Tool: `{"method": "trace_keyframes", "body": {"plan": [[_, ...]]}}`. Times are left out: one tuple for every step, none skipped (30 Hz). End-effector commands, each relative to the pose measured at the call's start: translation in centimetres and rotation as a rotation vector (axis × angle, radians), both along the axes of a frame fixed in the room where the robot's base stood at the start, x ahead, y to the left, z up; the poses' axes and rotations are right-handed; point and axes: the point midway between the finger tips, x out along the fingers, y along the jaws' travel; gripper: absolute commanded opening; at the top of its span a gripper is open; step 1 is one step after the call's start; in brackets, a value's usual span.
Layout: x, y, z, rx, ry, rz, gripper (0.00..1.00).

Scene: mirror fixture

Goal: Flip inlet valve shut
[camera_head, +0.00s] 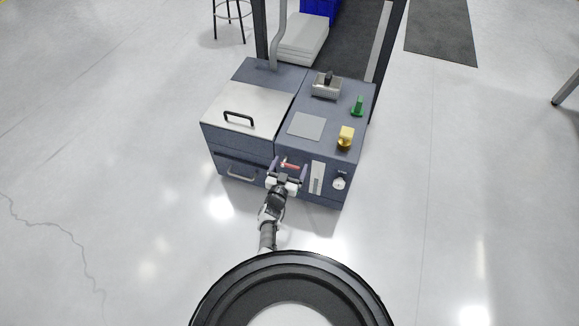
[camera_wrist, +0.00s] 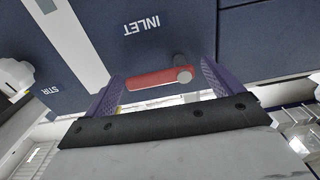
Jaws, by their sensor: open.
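The inlet valve lever (camera_head: 291,163) is a short red handle on the front face of the blue-grey machine. In the wrist view the red lever (camera_wrist: 155,80) lies nearly level, with a grey pivot at its right end. The upside-down word INLET is printed on the panel above it in that view. My gripper (camera_head: 288,168) is at the machine's front, open, its two purple fingers on either side of the lever. In the wrist view my gripper (camera_wrist: 160,78) spans the lever's length. Whether either finger touches it, I cannot tell.
The STIR dial (camera_head: 339,183) and a pale vertical strip (camera_head: 317,177) are right of the lever. A drawer handle (camera_head: 240,173) is to the left. A yellow knob (camera_head: 345,137) and green switch (camera_head: 357,106) stand on top.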

Motion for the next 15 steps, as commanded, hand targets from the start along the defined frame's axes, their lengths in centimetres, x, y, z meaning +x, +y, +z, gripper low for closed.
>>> {"method": "trace_keyframes", "body": {"plan": [[0.0, 0.0, 0.0, 0.0, 0.0, 0.0, 0.92], [0.0, 0.0, 0.0, 0.0, 0.0, 0.0, 0.92], [0.0, 0.0, 0.0, -0.001, 0.0, 0.0, 0.92], [0.0, 0.0, 0.0, -0.001, 0.0, 0.0, 0.92], [-0.1, 0.0, 0.1, -0.001, 0.0, 0.0, 0.92], [-0.3, 0.1, 0.1, -0.002, 0.002, 0.001, 0.92], [-0.5, 0.2, 0.2, -0.001, 0.003, 0.001, 0.92], [-0.8, 0.3, 0.2, -0.001, 0.002, 0.002, 0.92], [-1.2, 0.4, 0.3, -0.001, 0.002, 0.002, 0.92], [-1.6, 0.6, 0.4, -0.001, 0.002, 0.002, 0.92], [-2.0, 0.7, 0.5, -0.001, 0.002, 0.003, 0.92], [-2.6, 0.9, 0.5, -0.002, 0.003, 0.003, 0.92], [-3.1, 1.1, 0.5, -0.002, 0.004, 0.003, 0.92], [-3.6, 1.2, 0.5, -0.002, 0.005, 0.004, 0.92], [-4.2, 1.4, 0.5, -0.002, 0.003, 0.004, 0.92]]}}
